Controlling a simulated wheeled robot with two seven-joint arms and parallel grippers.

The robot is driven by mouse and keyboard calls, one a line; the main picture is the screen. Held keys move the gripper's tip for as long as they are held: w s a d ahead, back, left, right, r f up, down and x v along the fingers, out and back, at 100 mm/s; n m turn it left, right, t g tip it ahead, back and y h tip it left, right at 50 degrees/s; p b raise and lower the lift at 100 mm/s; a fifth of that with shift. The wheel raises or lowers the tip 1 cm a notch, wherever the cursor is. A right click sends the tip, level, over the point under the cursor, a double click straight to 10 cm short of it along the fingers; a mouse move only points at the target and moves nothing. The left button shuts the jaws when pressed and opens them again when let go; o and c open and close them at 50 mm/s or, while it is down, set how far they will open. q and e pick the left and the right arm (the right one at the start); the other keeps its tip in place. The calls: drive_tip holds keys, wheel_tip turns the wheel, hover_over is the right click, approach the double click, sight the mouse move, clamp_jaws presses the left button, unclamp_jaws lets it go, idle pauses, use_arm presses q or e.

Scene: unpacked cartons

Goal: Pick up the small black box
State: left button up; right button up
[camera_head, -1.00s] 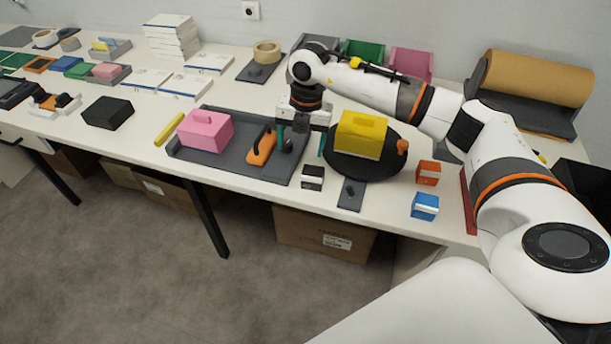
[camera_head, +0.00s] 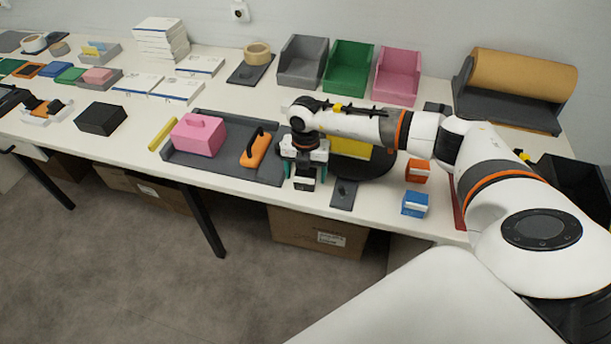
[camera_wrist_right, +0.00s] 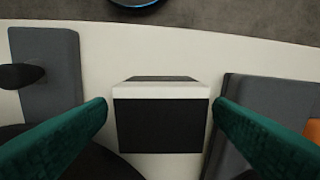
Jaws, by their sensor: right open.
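The small black box (camera_head: 304,183), black with a white band, stands on the white table near its front edge. In the right wrist view the small black box (camera_wrist_right: 160,122) sits between the two green fingers. My right gripper (camera_head: 303,172) is open, reaching down over the box with one finger on each side. In the right wrist view the right gripper (camera_wrist_right: 160,112) shows a small gap on each side of the box, the right finger being very close. The left gripper is not in view.
A dark grey tray (camera_head: 215,168) with a pink box (camera_head: 198,136) and an orange-handled tool (camera_head: 254,150) lies left. A dark grey plate (camera_head: 343,195) lies right, with an orange box (camera_head: 418,171) and a blue box (camera_head: 415,204) beyond. A yellow block (camera_head: 352,148) is partly hidden behind my arm.

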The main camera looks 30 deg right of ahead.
drive_tip(key=shift+f, duration=0.4)
drive_tip(key=shift+c, duration=0.4)
drive_tip(key=c, duration=0.9)
drive_tip(key=shift+r, duration=0.1)
drive_tip(key=shift+c, duration=0.2)
